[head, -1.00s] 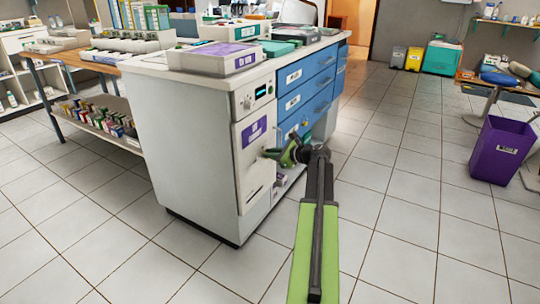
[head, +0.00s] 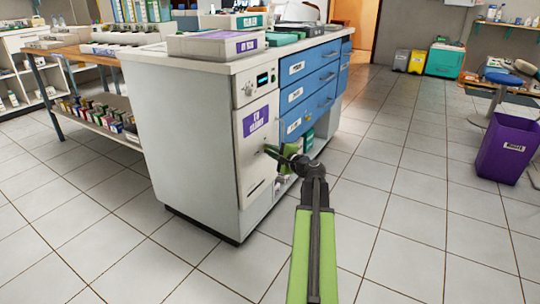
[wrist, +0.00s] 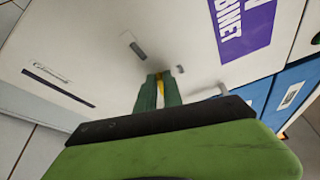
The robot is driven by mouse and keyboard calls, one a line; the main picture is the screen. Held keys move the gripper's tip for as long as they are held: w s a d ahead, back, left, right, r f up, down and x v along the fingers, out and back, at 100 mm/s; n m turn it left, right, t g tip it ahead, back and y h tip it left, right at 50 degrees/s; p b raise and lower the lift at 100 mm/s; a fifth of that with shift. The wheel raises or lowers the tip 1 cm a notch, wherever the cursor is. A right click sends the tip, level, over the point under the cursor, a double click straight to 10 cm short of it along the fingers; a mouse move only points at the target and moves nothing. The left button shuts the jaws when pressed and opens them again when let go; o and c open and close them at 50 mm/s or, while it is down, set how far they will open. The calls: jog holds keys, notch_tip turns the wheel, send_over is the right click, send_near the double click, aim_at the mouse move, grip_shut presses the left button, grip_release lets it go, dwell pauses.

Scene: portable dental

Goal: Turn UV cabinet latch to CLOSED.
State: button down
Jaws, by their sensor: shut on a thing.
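The UV cabinet (head: 253,160) is the white door at the end of the counter, with a purple label (head: 256,121). The label also shows at the top of the wrist view (wrist: 243,25). My gripper (wrist: 158,78) is at the door face below the label, with its green fingers shut on a small yellow piece (wrist: 160,88), apparently the latch. The fingers hide most of it, so I cannot read its angle or any mark. In the head view my gripper (head: 268,150) reaches the door from the right.
A control panel with a small display (head: 262,80) is above the door. Blue drawers (head: 308,92) are right of it. A small dark slot-like part (wrist: 133,45) and a long dark slot (wrist: 58,86) are on the white front. The tiled floor at right is clear up to a purple bin (head: 505,150).

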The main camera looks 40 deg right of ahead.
jog(key=shift+a+f+n+t+b, duration=0.15)
jog(key=shift+f+n+t+b, duration=0.2)
jog(key=shift+n+b, duration=0.5)
jog(key=shift+r, duration=0.1)
jog(key=c, duration=1.5)
grip_release()
